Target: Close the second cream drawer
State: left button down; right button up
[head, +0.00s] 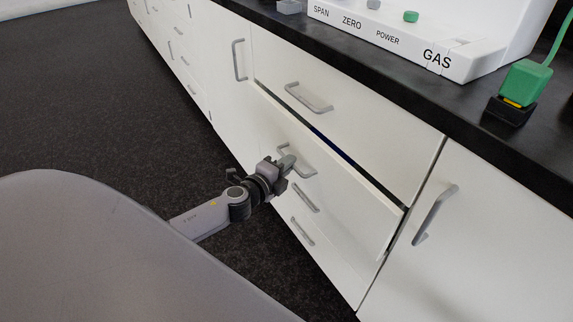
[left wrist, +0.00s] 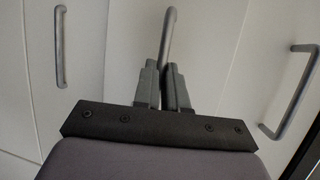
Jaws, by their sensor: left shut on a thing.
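The second cream drawer (head: 340,185) is partly pulled out below the top drawer, with a dark gap along its upper edge in the head view. Its grey bar handle (head: 305,168) is partly hidden by my left gripper (head: 288,163). In the left wrist view my left gripper (left wrist: 166,82) has its fingers close together around a grey bar handle (left wrist: 167,35). It is shut on that handle. My right gripper is not in view.
The top drawer (head: 345,125) above looks shut. Lower drawer handles (head: 304,198) sit below. A cupboard door (head: 480,245) is at the right. The black counter (head: 400,95) holds a white gas analyser (head: 440,50) and a green connector (head: 525,82). Dark floor (head: 110,120) is clear at the left.

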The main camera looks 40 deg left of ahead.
pick_arm(q)
jog(key=shift+w+d, duration=0.25)
jog(key=shift+w, duration=0.35)
jog(key=shift+w+d, duration=0.25)
jog(key=shift+w, duration=0.35)
jog(key=c, duration=1.2)
grip_release()
jog(key=shift+s, duration=0.1)
jog(key=s+r+p, duration=0.1)
jog(key=s, duration=0.6)
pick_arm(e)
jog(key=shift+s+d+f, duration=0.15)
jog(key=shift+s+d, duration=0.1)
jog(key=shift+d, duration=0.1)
pick_arm(q)
jog(key=shift+r, duration=0.1)
